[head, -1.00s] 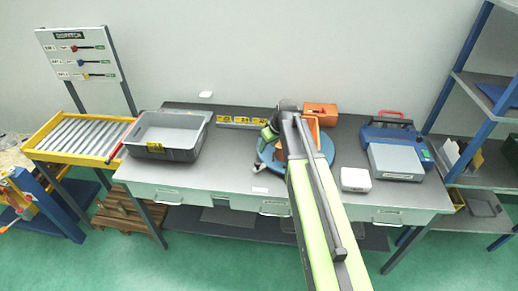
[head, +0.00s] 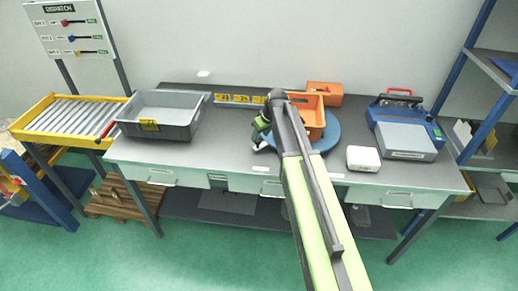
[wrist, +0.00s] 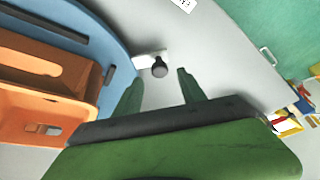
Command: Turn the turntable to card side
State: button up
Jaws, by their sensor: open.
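The turntable is a blue round disc (head: 329,139) on the grey bench, partly hidden behind my arm in the head view. An orange bin (head: 314,118) stands on it. In the wrist view the blue disc (wrist: 118,75) fills the upper left, with the orange bin (wrist: 45,100) on it. A dark round knob (wrist: 159,69) on a pale tab sits just outside the disc's edge. My gripper (wrist: 160,84) is open, its two green fingers spread below the knob, with nothing seen between them. In the head view my gripper (head: 259,143) is at the disc's left side. I cannot make out the side labels.
A grey bin (head: 160,115) stands on the bench at left, beside a yellow-framed roller conveyor (head: 75,115). A white box (head: 363,158) and a blue case with a grey box (head: 405,140) stand right. Another orange bin (head: 323,94) is behind. Bare bench shows left of the gripper.

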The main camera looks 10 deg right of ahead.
aim_at(258, 141)
jog(key=b+x, duration=0.2)
jog(key=x, duration=0.2)
jog(key=shift+f, duration=0.1)
jog(key=shift+c, duration=0.2)
grip_shut()
dwell(1.1)
